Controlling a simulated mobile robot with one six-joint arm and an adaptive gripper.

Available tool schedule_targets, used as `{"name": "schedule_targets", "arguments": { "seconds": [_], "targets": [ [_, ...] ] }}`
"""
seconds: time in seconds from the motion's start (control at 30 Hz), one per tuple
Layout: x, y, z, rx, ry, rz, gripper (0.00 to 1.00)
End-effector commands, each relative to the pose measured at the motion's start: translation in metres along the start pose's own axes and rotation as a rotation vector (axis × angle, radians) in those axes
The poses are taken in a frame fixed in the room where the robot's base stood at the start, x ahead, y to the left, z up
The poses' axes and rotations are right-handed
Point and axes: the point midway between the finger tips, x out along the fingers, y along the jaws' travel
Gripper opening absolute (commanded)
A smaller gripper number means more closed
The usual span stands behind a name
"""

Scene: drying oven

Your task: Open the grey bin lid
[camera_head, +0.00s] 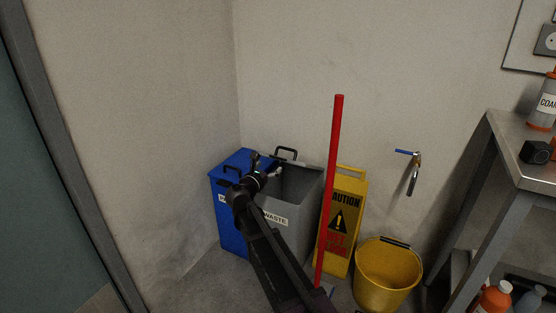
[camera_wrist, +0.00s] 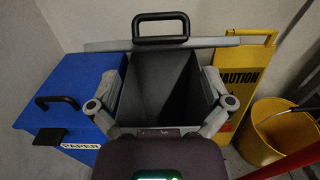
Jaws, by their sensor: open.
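The grey bin (camera_head: 298,228) stands in the corner with a "WASTE" label on its front. Its lid (camera_head: 290,160) is raised at the back, and the dark inside of the bin shows. In the wrist view the lid (camera_wrist: 218,42) appears nearly edge-on behind the opening, with its black handle (camera_wrist: 160,17) at the far side. My gripper (camera_head: 267,166) is open and empty above the front of the bin. In the wrist view its fingers (camera_wrist: 160,80) are spread on either side of the opening, apart from the handle. My arm hides part of the bin's front.
A blue "PAPER" bin (camera_wrist: 70,90) with its lid shut stands at left. At right are a yellow caution sign (camera_head: 342,225), a red pole (camera_head: 333,170), a yellow bucket (camera_head: 387,280), a wall tap (camera_head: 413,172) and a metal table (camera_head: 515,160). Walls close in behind.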

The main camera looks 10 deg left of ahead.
Motion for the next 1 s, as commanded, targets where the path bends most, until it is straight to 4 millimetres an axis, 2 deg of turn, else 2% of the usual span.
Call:
{"name": "schedule_targets", "arguments": {
  "seconds": [0.03, 0.2, 0.4, 0.6, 0.87, 0.9, 0.97, 1.0],
  "targets": [
    [0.011, 0.001, 0.000, 0.000, 0.000, -0.002, 1.00],
    [0.035, 0.001, 0.000, 0.000, 0.000, -0.002, 1.00],
    [0.055, 0.000, 0.000, 0.000, 0.000, -0.001, 1.00],
    [0.062, -0.001, 0.000, 0.000, 0.000, -0.002, 1.00],
    [0.063, -0.002, 0.000, 0.000, 0.000, -0.002, 1.00],
    [0.063, -0.002, 0.000, 0.000, 0.000, -0.002, 0.97],
    [0.063, -0.002, 0.000, 0.000, 0.000, -0.002, 0.79],
    [0.063, -0.002, 0.000, 0.000, 0.000, -0.002, 0.67]
  ]
}}
